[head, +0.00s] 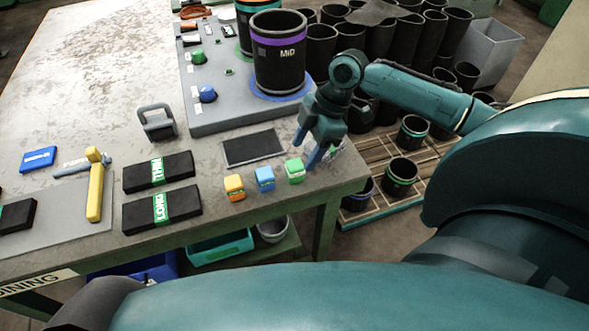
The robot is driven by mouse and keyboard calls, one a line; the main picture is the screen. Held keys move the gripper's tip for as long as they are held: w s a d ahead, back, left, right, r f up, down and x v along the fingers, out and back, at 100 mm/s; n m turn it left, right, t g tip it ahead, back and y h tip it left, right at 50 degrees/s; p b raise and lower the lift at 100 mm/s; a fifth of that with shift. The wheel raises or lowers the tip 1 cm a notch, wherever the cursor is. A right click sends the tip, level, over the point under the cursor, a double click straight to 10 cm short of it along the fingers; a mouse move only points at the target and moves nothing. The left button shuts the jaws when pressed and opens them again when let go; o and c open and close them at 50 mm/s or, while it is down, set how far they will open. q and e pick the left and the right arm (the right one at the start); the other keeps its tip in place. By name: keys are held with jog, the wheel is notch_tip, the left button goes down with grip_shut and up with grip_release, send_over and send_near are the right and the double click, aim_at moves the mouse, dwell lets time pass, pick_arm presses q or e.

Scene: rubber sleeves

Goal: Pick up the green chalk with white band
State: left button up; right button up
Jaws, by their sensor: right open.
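The green chalk (295,171) is a small green block with a pale band. It stands on the table near its front right corner, at the right end of a row with a blue block (265,178) and an orange block (234,187). My right gripper (314,150) is open and empty. It points down just above and to the right of the green chalk, and I cannot tell whether a finger touches it. My left gripper is not in view.
Two black blocks labelled THIN (158,172) and LONG (161,208) lie left of the row. A dark flat pad (253,148) lies behind it. A grey board (225,116) carries the black MID sleeve (278,52).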

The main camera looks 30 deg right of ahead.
aim_at(295, 164)
jog(key=shift+a+x, duration=0.15)
jog(key=shift+x, duration=1.2)
jog(key=shift+a+x, duration=0.15)
jog(key=shift+x, duration=1.25)
jog(key=shift+r, duration=0.15)
jog(key=shift+c, duration=0.4)
jog(key=c, duration=1)
notch_tip(295, 164, up, 10)
jog(key=shift+r+p, duration=0.1)
jog(key=shift+p, duration=0.2)
jog(key=o, duration=0.5)
jog(key=shift+w, duration=0.1)
jog(key=c, duration=0.4)
